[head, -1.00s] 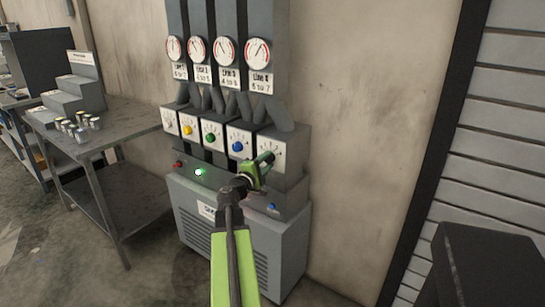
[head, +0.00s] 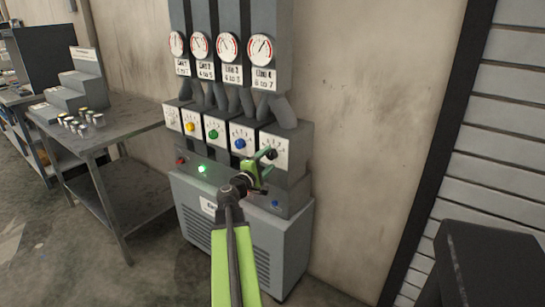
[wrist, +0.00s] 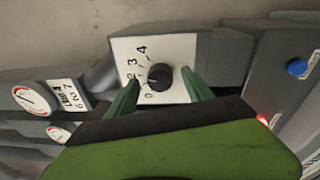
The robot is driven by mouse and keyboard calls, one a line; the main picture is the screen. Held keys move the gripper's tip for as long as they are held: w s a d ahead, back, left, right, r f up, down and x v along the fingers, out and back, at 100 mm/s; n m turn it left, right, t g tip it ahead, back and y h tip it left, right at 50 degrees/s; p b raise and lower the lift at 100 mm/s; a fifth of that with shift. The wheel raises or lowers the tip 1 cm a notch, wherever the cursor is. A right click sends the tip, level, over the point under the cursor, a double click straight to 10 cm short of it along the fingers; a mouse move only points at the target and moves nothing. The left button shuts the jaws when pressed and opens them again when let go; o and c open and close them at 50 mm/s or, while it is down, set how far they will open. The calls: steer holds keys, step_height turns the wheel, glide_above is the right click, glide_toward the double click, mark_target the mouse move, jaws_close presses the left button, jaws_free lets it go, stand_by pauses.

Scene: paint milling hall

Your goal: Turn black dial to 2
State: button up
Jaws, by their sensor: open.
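The black dial (wrist: 160,77) sits on a white plate (wrist: 178,46) in the wrist view. The figures 0, 2, 3 and 4 show around its left side. A small pale mark shows on the dial's left side, but I cannot tell exactly which figure it points to. My gripper (wrist: 162,76) is open, with one green finger on each side of the dial and visible gaps between. In the head view the black dial (head: 271,154) is on the rightmost box of the row, partly behind my gripper (head: 266,164).
Left of it are a blue dial (head: 239,143), a green dial (head: 213,134) and a yellow dial (head: 190,127). Round gauges (head: 260,49) hang above. Below are a lit green lamp (head: 202,169) and a blue button (head: 275,204). A metal table (head: 110,138) stands left.

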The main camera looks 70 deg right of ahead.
steer(key=a, duration=0.4)
steer(key=w+a, duration=0.1)
steer(key=a, duration=0.1)
steer(key=shift+f, duration=0.15)
